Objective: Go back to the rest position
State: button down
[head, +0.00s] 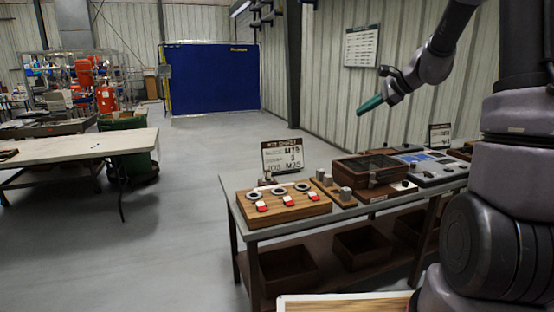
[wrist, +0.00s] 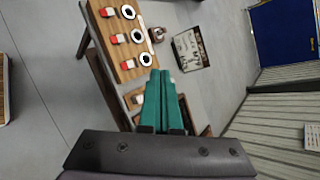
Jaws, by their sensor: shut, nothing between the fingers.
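My gripper (head: 369,105) is raised above the workbench in the head view, with its teal fingers pointing down and to the left. In the wrist view the two teal fingers (wrist: 165,95) lie together, shut with nothing between them. The gripper is clear of the bench and touches nothing. My arm comes in from the upper right of the head view.
The workbench (head: 254,235) holds a wooden board (head: 284,212) with rings and red-and-white pieces, a brown box (head: 372,170), a grey panel (head: 436,176) and a sign (head: 283,156). Bins sit below. A table (head: 80,147) stands left; open floor (head: 190,180) lies between.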

jog(key=s+a+r+n+g+h, duration=0.1)
jog(key=s+a+r+n, duration=0.25)
jog(key=s, duration=0.45)
jog(key=s+a+r+n+h, duration=0.1)
jog(key=s+a+r+n, duration=0.2)
jog(key=s, duration=0.5)
jog(key=s+d+n+t+h, duration=0.1)
jog(key=s+d+n+h, duration=0.2)
jog(key=s, duration=1.3)
jog(key=n, duration=0.3)
jog(key=shift+d+n, duration=0.2)
jog(key=shift+n, duration=0.15)
